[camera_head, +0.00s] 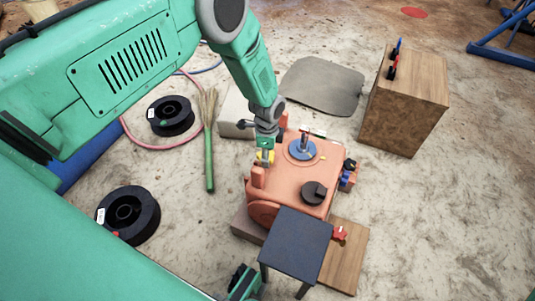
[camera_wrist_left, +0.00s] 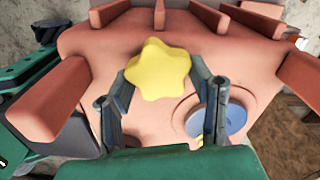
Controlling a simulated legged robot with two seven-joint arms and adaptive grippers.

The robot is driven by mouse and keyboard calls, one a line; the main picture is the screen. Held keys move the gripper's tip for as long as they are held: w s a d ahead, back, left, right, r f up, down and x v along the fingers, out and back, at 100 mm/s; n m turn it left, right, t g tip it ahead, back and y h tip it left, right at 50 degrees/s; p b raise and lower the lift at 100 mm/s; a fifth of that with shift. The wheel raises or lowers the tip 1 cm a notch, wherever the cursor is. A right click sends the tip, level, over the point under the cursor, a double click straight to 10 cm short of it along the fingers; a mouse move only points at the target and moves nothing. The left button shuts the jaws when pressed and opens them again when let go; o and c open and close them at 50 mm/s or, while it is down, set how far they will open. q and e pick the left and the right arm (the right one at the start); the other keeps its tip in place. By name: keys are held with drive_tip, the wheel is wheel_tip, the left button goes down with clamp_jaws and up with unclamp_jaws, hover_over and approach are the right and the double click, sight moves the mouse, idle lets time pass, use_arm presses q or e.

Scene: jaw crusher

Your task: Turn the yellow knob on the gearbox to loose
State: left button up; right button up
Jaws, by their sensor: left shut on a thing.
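The orange gearbox (camera_head: 292,178) stands on the ground, right of centre in the head view. The yellow star-shaped knob (camera_wrist_left: 158,70) sits on its top and shows whole in the left wrist view. In the head view only a little of the knob (camera_head: 262,157) shows under my left gripper (camera_head: 265,154). My left gripper reaches down from above, its two fingers shut on opposite sides of the knob. The gearbox body (camera_wrist_left: 150,115) also shows between the fingers in the left wrist view. I cannot read any loose or tight marking.
A blue disc (camera_head: 302,150) and a dark round cap (camera_head: 314,193) are on the gearbox top. A dark small table (camera_head: 296,240) stands just in front. A wooden box (camera_head: 405,105) is to the right, black spools (camera_head: 128,214) to the left. Open floor lies at right.

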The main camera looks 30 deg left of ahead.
use_arm(q)
drive_tip(key=shift+w+a+n, duration=0.1)
drive_tip(key=shift+a+n, duration=0.05)
drive_tip(key=shift+n, duration=0.75)
drive_tip(key=n+p, duration=0.1)
drive_tip(key=n, duration=0.1)
drive_tip(key=shift+n, duration=0.4)
drive_tip(key=n, duration=0.4)
drive_tip(key=shift+w+n, duration=0.15)
drive_tip(key=shift+n, duration=0.15)
drive_tip(key=n, duration=0.4)
drive_tip(key=shift+a+p, duration=0.1)
drive_tip(key=shift+p, duration=0.25)
drive_tip(key=n, duration=0.5)
drive_tip(key=shift+w+r, duration=0.1)
drive_tip(key=shift+n, duration=0.4)
drive_tip(key=o, duration=1.1)
drive_tip(key=shift+o, duration=0.3)
